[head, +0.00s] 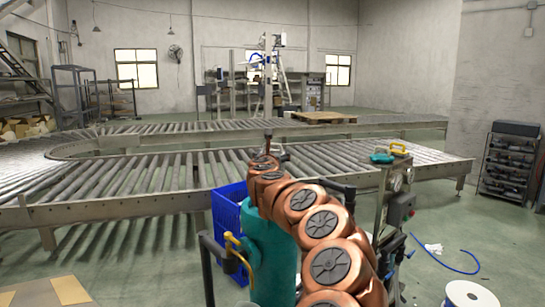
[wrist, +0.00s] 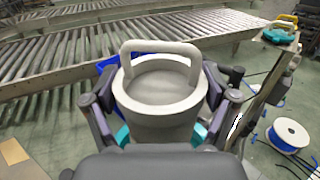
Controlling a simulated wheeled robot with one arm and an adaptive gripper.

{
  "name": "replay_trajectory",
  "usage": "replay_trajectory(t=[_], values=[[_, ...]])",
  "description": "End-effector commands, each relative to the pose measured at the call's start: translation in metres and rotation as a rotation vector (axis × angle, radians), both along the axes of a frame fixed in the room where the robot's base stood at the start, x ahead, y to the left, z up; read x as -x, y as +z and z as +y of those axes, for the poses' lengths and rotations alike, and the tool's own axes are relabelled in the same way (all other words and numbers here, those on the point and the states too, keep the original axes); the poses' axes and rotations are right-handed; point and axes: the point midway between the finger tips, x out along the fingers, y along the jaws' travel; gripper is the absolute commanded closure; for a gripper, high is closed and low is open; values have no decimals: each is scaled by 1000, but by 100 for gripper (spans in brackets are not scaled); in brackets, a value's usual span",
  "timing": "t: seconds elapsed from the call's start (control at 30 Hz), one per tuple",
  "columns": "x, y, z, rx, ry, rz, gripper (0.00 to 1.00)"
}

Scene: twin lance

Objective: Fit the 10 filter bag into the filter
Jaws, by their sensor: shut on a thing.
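In the wrist view, a pale grey, cup-shaped piece with a raised loop handle, apparently the filter bag (wrist: 158,112), is between the two dark fingers of my gripper (wrist: 162,130). The gripper is shut on its sides. Teal patches show beside the fingertips on both sides; I cannot tell whether they are finger pads or the filter's rim. In the head view, a teal cylinder, apparently the filter (head: 268,262), stands upright behind my copper arm, which hides part of its top. The gripper and bag are hidden there, so I cannot tell how far the bag is inside.
A teal lid with a yellow handle (head: 390,155) rests on a stand at the right. A blue crate (head: 228,220) is left of the filter. Roller conveyors (head: 110,180) run behind. A white spool (head: 470,294) and blue hose (head: 445,262) lie on the floor at the right.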

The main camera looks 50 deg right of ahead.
Motion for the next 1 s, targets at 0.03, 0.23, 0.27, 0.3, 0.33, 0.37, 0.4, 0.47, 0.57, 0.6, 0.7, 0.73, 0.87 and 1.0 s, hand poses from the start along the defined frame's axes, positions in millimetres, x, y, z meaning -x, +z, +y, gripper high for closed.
replay_trajectory(t=[0.03,0.23,0.27,0.3,0.33,0.37,0.4,0.47,0.57,0.6,0.7,0.73,0.87,1.0], values=[[0,3,0,1,0,-1,74],[0,10,0,0,0,0,74],[0,11,0,0,0,0,74],[0,12,0,0,0,0,74],[0,13,0,0,0,0,74],[0,14,0,0,0,0,74],[0,15,0,0,0,0,74],[0,17,0,0,0,0,74],[0,20,0,1,0,-1,74],[0,21,0,0,0,0,74],[0,22,0,0,0,0,74],[0,22,0,0,0,0,74],[0,22,0,0,0,0,74],[0,22,0,1,0,-1,74]])
